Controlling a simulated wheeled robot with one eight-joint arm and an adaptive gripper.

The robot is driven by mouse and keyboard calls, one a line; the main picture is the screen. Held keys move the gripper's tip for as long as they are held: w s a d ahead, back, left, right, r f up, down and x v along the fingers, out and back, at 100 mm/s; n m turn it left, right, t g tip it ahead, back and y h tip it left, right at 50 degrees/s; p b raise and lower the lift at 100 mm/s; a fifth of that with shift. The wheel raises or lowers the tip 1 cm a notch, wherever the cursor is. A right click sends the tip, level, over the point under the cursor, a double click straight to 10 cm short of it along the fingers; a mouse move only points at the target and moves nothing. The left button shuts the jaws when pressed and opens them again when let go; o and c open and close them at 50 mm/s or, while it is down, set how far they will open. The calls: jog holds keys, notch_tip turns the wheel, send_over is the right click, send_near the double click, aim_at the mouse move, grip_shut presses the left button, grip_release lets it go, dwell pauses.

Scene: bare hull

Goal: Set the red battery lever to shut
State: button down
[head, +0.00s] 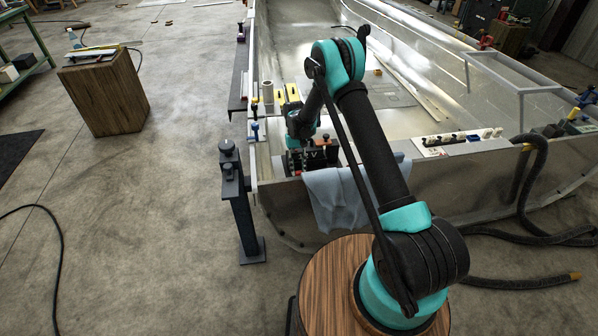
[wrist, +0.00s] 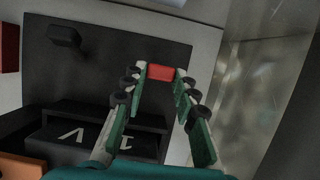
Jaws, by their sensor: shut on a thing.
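The red battery lever (wrist: 161,73) shows in the wrist view as a small red block at the top middle, in front of a dark panel (wrist: 110,60). My gripper (wrist: 160,80) has its two green fingers on either side of the lever, with the tips closed against it. In the head view my gripper (head: 301,152) reaches down at the near left corner of the hull, and the arm's end hides most of the lever there. I cannot tell which position the lever is in.
A black box with white marks (wrist: 105,130) sits left of my fingers in the wrist view. A blue-grey cloth (head: 335,198) hangs over the hull edge beside my gripper. A dark post (head: 241,215) stands left of it. The hull floor (head: 330,75) beyond is mostly open.

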jog(key=shift+w, duration=0.15)
jog(key=c, duration=1.2)
grip_release()
jog(key=shift+o, duration=0.2)
jog(key=v, duration=1.2)
jog(key=shift+w, duration=0.2)
jog(key=shift+f, duration=0.1)
